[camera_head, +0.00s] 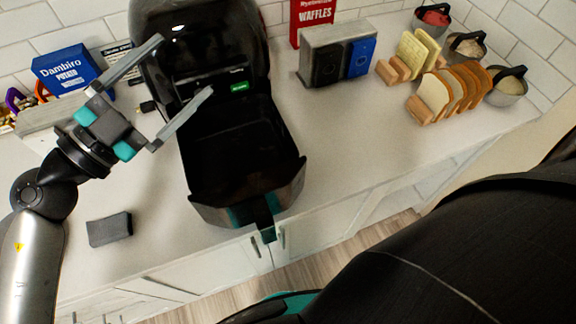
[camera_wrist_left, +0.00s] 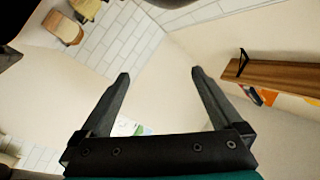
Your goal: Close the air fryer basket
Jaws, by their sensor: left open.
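The black air fryer (camera_head: 205,45) stands at the back of the counter. Its basket (camera_head: 235,150) is pulled out toward the counter's front edge, open and empty inside. The basket's handle (camera_head: 264,218) with teal trim points toward the front edge. My left gripper (camera_head: 186,68) is open and empty, raised at the left of the fryer, its fingers reaching across part of the fryer in the head view. I cannot tell if it touches the fryer. In the left wrist view my open fingers (camera_wrist_left: 160,80) have nothing between them. My right gripper is not in view.
A dark grey block (camera_head: 110,229) lies on the counter at the left. A blue Dambiro box (camera_head: 65,67) stands behind my left gripper. Bread slices in wooden racks (camera_head: 421,110), a toaster-like box (camera_head: 314,66) and several small pots stand right. Counter right of the basket is clear.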

